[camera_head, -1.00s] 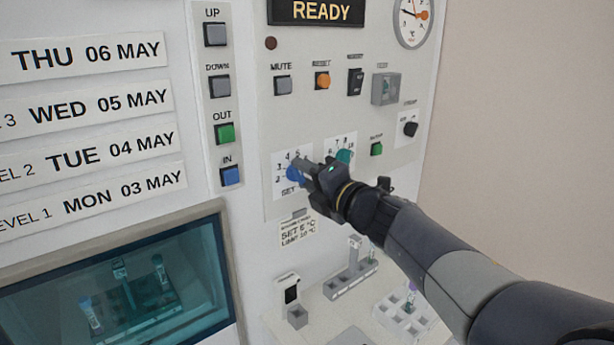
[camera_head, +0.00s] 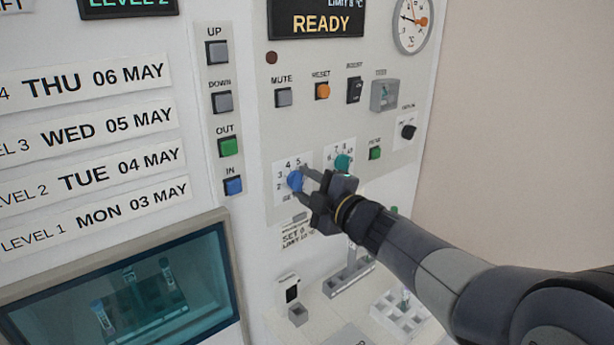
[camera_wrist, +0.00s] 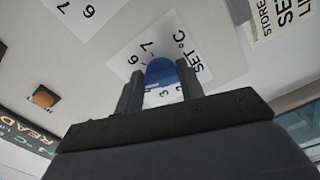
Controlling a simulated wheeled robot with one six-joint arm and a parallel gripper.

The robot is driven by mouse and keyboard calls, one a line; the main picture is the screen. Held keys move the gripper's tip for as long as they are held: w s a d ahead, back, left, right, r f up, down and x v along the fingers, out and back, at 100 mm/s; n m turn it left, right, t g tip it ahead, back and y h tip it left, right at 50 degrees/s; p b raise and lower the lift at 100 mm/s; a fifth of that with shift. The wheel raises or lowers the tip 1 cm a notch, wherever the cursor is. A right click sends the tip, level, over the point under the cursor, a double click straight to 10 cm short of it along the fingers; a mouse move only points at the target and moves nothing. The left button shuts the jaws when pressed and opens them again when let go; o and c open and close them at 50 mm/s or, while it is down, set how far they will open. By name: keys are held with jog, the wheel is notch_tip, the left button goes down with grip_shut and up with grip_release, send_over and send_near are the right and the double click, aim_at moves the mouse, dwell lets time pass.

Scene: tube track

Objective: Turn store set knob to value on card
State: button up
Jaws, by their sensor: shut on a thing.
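The blue set knob (camera_head: 295,181) sits on its white dial with numbers on the panel. My gripper (camera_head: 301,184) is shut on the knob, with one finger at its upper right and one below it. In the wrist view the knob (camera_wrist: 160,72) shows between the two fingers (camera_wrist: 160,88); its pointer is not clear. A corner of the card (camera_wrist: 285,16) also shows in the wrist view.
A teal knob (camera_head: 343,162) on its own dial is close to the right of my gripper. MUTE (camera_head: 283,97) and RESET (camera_head: 322,91) buttons are above. A rack (camera_head: 350,274) and a tube block (camera_head: 400,315) stand below my arm.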

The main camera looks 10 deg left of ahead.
jog(key=m+p, duration=0.2)
jog(key=m, duration=0.2)
jog(key=shift+m, duration=0.3)
jog(key=shift+s+f+m+p, duration=0.1)
jog(key=shift+f+m+p, duration=0.1)
jog(key=shift+m+p, duration=1.15)
jog(key=shift+a+m, duration=0.1)
jog(key=shift+m, duration=0.35)
jog(key=o, duration=1)
jog(key=shift+b, duration=0.3)
jog(key=b+v, duration=0.1)
jog(key=v, duration=1)
jog(key=shift+b, duration=0.35)
